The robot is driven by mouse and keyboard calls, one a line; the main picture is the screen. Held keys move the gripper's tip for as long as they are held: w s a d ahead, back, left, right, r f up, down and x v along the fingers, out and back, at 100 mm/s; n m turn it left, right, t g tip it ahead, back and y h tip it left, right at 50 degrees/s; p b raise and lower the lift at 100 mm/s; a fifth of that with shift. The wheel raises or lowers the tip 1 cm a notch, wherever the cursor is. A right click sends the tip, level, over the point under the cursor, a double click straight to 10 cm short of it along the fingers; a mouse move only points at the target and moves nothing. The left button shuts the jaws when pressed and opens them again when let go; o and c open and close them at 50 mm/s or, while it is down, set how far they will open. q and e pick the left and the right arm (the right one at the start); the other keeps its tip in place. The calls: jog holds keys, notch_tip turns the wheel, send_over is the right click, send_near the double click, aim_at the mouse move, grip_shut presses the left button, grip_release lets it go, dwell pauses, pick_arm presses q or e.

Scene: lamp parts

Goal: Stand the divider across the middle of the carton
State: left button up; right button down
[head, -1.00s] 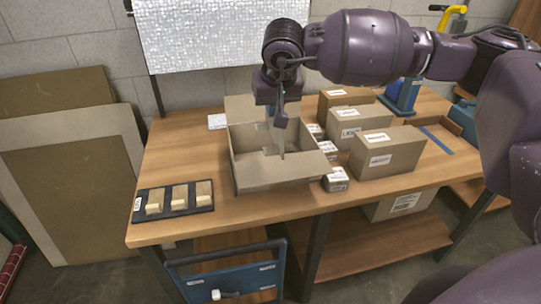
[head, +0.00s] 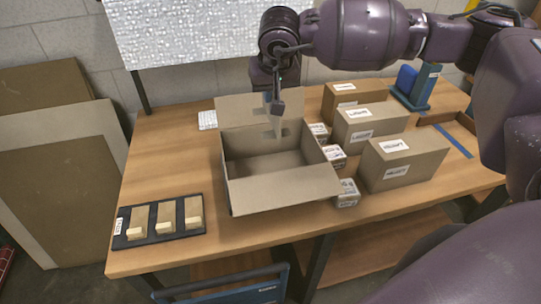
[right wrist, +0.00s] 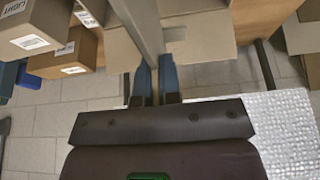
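The open carton (head: 290,188) stands on the workbench with its flaps spread, and its visible floor looks bare. My right gripper (head: 277,108) is above the carton's back side, in front of the raised back flap. It is shut on the divider (head: 274,128), a thin pale panel seen nearly edge-on, hanging below the fingers. In the right wrist view the divider (right wrist: 142,25) runs away from between the two blue fingers (right wrist: 156,82). Whether its lower edge touches the carton is hidden. My left gripper is out of view.
Several labelled boxes (head: 403,160) and small packets (head: 347,193) stand close to the carton's right. A dark tray (head: 159,222) with pale blocks lies at the front left. A blue stand (head: 418,88) is at the back right.

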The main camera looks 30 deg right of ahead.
aim_at(271, 134)
notch_tip(271, 134, down, 17)
dwell(0.6)
jog(key=shift+f, duration=0.1)
jog(key=shift+f, duration=0.35)
jog(key=shift+f+b, duration=0.25)
jog(key=shift+b, duration=0.15)
jog(key=shift+s, duration=0.1)
